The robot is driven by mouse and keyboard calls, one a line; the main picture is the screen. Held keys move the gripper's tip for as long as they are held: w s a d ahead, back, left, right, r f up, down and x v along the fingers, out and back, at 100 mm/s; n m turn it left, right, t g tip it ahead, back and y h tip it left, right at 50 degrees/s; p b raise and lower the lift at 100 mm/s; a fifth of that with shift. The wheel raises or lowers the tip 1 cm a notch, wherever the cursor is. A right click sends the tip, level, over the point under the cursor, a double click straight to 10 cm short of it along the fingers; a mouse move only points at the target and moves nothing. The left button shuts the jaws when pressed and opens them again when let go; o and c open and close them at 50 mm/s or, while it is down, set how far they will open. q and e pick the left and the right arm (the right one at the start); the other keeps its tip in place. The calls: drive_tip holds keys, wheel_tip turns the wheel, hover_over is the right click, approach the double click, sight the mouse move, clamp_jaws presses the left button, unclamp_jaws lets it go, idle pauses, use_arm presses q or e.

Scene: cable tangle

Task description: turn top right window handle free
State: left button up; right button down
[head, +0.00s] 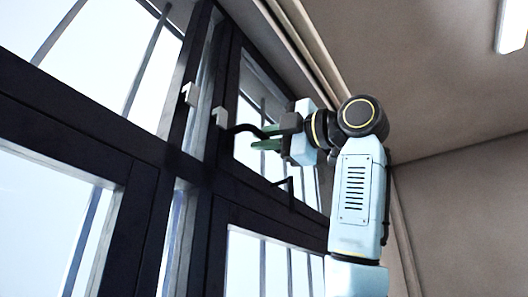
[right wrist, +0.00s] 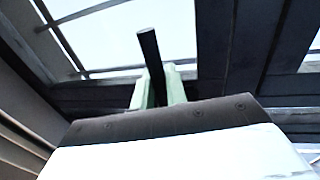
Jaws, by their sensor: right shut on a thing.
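The top right window (head: 285,95) has a dark frame with bright panes. Its dark handle (head: 243,128) runs sideways from the left part of the frame toward my right gripper (head: 266,138). The gripper's green fingers are shut on the handle's free end. In the right wrist view, the dark handle (right wrist: 150,55) stands up between the two green fingers of my right gripper (right wrist: 158,90); the grip itself is partly hidden by the gripper body. My left gripper is in neither view.
Small light blocks (head: 190,94) sit on the frame near the handle. Another dark handle (head: 290,188) juts from the frame below. Dark mullions divide the windows. A ceiling lamp (head: 511,27) is at the top right, and the space right of my arm is clear.

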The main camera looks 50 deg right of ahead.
drive_tip(key=c, duration=1.5)
unclamp_jaws()
drive_tip(key=shift+a, duration=0.1)
drive_tip(key=shift+s, duration=0.3)
drive_tip(key=b+v, duration=0.3)
drive_tip(key=v, duration=0.9)
drive_tip(key=shift+s+b, duration=0.4)
